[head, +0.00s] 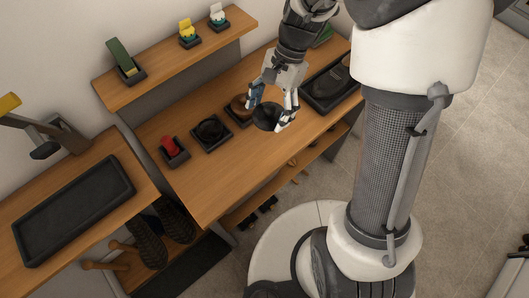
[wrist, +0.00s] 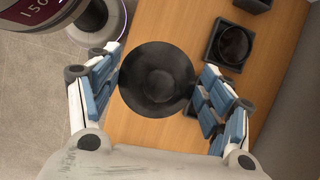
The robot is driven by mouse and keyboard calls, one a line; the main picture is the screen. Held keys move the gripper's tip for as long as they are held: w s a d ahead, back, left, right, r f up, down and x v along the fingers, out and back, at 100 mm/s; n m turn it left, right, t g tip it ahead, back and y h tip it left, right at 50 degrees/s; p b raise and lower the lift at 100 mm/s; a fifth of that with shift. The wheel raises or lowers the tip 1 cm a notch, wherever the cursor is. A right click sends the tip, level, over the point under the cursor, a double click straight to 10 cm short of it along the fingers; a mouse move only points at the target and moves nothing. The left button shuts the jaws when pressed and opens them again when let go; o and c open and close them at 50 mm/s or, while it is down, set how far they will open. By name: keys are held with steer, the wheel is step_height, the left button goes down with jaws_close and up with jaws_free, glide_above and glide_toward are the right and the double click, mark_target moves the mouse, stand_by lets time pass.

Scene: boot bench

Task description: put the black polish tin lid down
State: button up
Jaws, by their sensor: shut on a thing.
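The black polish tin lid (head: 267,119) is a round dark disc between the two fingers of my gripper (head: 270,114). In the wrist view the lid (wrist: 157,82) lies face-on between the blue finger pads, with a raised round middle. My gripper is shut on its rim from both sides. The lid is over the wooden bench; the gap beneath it is hard to judge. A round black tin (head: 210,129) sits in a small square black tray left of my gripper. It also shows at the upper right in the wrist view (wrist: 234,44).
A brown round item (head: 240,104) sits in a tray just behind the lid. A red item (head: 169,146) stands in a tray farther left. A large black tray (head: 318,101) holds a dark shoe at right. The bench front (head: 215,180) is bare.

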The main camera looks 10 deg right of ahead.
mark_target(254, 155)
steer(key=a+r+m+t, duration=0.1)
steer(key=m, duration=0.1)
steer(key=s+a+r+m, duration=0.1)
steer(key=m, duration=0.1)
steer(key=s+a+r+m+t, duration=0.1)
steer(key=m, duration=0.2)
steer(key=shift+s+r+t+y+p, duration=0.15)
steer(key=shift+r+t+y+p, duration=0.15)
steer(key=shift+y+p, duration=0.1)
steer(key=shift+s+a+r+m, duration=0.1)
steer(key=shift+a+m, duration=0.05)
steer(key=shift+m, duration=0.55)
step_height(254, 155, down, 20)
steer(key=b, duration=0.9)
steer(key=shift+b, duration=0.4)
steer(key=o, duration=0.9)
